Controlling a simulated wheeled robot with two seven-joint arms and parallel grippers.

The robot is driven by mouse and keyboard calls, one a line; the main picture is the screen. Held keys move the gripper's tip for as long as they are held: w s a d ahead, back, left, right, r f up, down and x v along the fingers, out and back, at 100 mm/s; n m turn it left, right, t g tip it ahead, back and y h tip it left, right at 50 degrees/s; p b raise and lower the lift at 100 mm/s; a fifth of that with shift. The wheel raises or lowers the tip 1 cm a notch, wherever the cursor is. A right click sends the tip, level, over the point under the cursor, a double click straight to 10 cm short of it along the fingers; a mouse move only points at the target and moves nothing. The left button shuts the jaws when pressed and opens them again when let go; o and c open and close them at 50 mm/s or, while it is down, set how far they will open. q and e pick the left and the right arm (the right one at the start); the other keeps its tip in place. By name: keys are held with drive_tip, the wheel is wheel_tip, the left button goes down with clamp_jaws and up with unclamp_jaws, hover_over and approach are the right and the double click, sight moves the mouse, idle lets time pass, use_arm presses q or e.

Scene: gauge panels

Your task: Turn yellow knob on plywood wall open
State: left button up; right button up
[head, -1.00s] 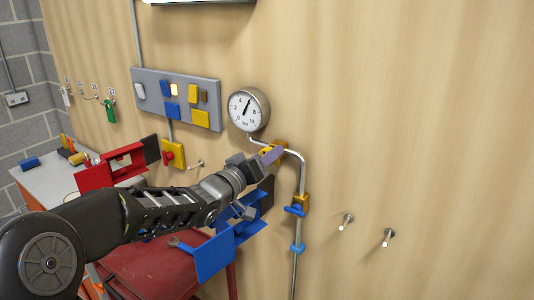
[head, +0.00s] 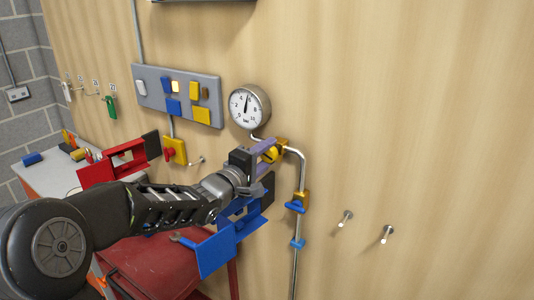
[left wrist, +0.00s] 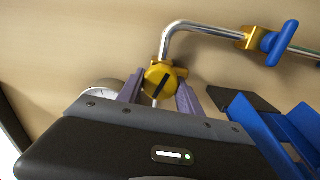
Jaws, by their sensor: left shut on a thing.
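The yellow knob (head: 270,154) sits on the pipe on the plywood wall, just below the round gauge (head: 249,106). In the left wrist view the knob (left wrist: 159,80) shows a dark slanted bar across its face. My left gripper (head: 268,150) is at the knob, with its purple fingers on either side, shut on it. The fingers also show in the left wrist view (left wrist: 158,97). The gauge needle points nearly straight up. My right gripper is in neither view.
A blue-handled valve (head: 296,206) sits lower on the pipe (head: 297,225). A blue holder (head: 217,253) is below my left arm and a red one (head: 112,167) is to its left. Two pegs (head: 387,234) stick out at right. A switch panel (head: 178,96) is at upper left.

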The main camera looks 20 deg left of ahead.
sight(265, 156)
use_arm(q)
drive_tip(key=shift+f+n, duration=0.1)
drive_tip(key=shift+n, duration=1.8)
drive_tip(key=o, duration=1.4)
drive_tip(key=shift+c, duration=0.2)
drive_tip(key=s, duration=0.2)
drive_tip(key=s+b, duration=0.1)
drive_tip(key=s, duration=0.1)
drive_tip(key=s+a, duration=0.1)
drive_tip(key=s, duration=0.1)
drive_tip(key=shift+s+b, duration=0.25)
drive_tip(key=shift+b, duration=0.05)
drive_tip(key=shift+s, duration=0.65)
